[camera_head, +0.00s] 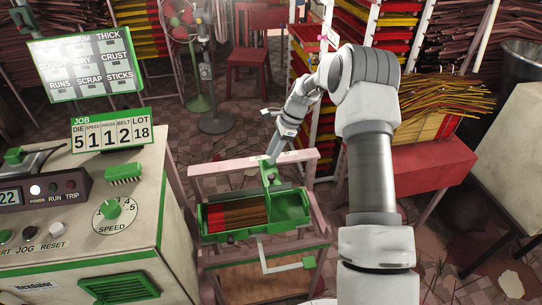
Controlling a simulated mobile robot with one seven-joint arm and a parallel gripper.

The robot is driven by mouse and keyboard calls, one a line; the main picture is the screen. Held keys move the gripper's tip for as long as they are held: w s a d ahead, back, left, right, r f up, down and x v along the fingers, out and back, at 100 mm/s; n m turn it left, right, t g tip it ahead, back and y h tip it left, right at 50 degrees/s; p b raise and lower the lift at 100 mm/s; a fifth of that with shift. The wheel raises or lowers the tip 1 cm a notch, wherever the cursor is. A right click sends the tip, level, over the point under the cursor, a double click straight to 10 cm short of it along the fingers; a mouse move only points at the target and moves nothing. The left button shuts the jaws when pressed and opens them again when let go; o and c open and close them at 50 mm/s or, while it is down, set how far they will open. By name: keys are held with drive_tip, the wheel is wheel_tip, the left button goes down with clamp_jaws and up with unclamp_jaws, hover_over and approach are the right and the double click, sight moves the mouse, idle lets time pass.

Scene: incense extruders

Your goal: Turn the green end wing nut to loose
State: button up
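A green tray (297,222) with red and brown sticks sits in a pink frame (292,156) at the middle. A green upright part (268,172) rises at the tray's back edge. A small dark knob shows on or beside it; I cannot make out the shape of a wing nut. My gripper (272,158) points down at the top of this green part, touching or very close to it. The fingertips are too small and partly hidden, so I cannot tell whether they are open or shut, or the nut's setting.
A green-tipped crank arm (287,267) sticks out at the frame's front. A control cabinet (130,215) with a speed dial and a green brush stands at the left. A red table (432,165) with bundled sticks is at the right. A red chair (258,48) stands behind.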

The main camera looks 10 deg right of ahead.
drive_tip(key=shift+a+f, duration=0.3)
drive_tip(key=shift+f, duration=0.35)
clamp_jaws()
